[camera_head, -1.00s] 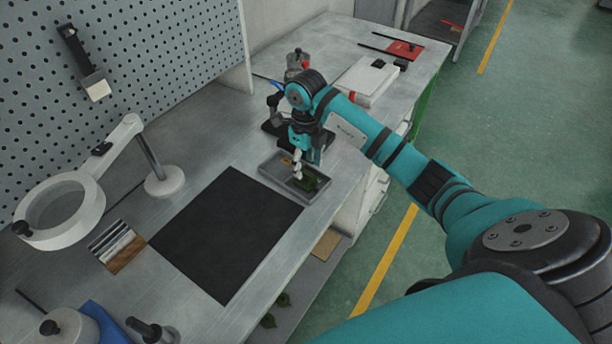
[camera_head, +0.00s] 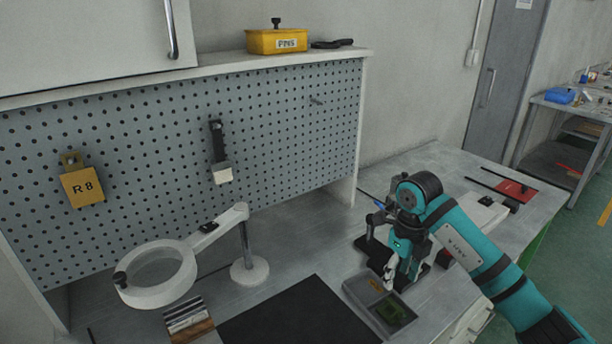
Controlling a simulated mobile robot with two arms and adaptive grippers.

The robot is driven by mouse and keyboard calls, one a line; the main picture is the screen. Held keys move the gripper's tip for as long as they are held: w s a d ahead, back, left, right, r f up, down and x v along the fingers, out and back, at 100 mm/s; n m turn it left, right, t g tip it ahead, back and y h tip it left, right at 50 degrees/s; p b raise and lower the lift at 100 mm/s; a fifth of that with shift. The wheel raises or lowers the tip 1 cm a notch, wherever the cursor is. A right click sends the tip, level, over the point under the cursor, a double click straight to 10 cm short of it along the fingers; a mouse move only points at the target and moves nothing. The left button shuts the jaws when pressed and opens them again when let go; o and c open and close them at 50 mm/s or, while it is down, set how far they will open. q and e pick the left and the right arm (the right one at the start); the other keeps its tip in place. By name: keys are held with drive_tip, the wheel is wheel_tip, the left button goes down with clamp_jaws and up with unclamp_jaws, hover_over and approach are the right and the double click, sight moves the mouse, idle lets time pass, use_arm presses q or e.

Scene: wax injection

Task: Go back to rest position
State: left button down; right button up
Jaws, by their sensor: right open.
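My right gripper (camera_head: 389,278) is open above the grey tray (camera_head: 362,303) on the bench, pointing down near the tray's back part. The tray has two compartments. A dark green piece (camera_head: 392,311) lies in the front compartment, and a small orange-brown item (camera_head: 376,285) shows in the back one, beside the fingers. I see nothing held between the fingers. My right arm reaches in from the lower right. My left gripper is not in view.
A black mat (camera_head: 300,318) lies left of the tray. A magnifier lamp (camera_head: 158,275) stands on the bench's left, with several tools (camera_head: 187,316) by it. A pegboard (camera_head: 280,130) rises behind. A red pad (camera_head: 516,189) lies at the far right end.

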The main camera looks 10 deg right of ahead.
drive_tip(key=a+n+t+y, duration=0.25)
drive_tip(key=a+y, duration=0.65)
drive_tip(key=a, duration=1)
drive_tip(key=s+a+r+m+t+y, duration=0.1)
drive_tip(key=a+r+m+t+y, duration=0.7)
drive_tip(key=r, duration=0.4)
drive_tip(key=d+m+t+h, duration=1)
drive_tip(key=d+m+h, duration=0.25)
drive_tip(key=m, duration=0.75)
drive_tip(key=s+d+f+m+g+h, duration=0.3)
drive_tip(key=f+m, duration=0.1)
drive_tip(key=f, duration=0.3)
drive_tip(key=s+d+f+m+g+h, duration=0.25)
drive_tip(key=f+m+h, duration=0.2)
drive_tip(key=f, duration=0.25)
drive_tip(key=s+a+f+m+g+y, duration=0.1)
drive_tip(key=s+f+m+g+y, duration=0.1)
drive_tip(key=s+f+g, duration=0.6)
drive_tip(key=s+a+f+m+g+y, duration=0.1)
drive_tip(key=s+a+f+g, duration=0.2)
drive_tip(key=s, duration=0.9)
wheel_tip(320, 180, down, 26)
drive_tip(key=s+d+g, duration=0.1)
drive_tip(key=g, duration=0.1)
drive_tip(key=s+d+f+g, duration=0.1)
drive_tip(key=s+d+f, duration=0.2)
drive_tip(key=s+f, duration=1.3)
drive_tip(key=shift+s+f, duration=0.2)
drive_tip(key=shift+f, duration=0.3)
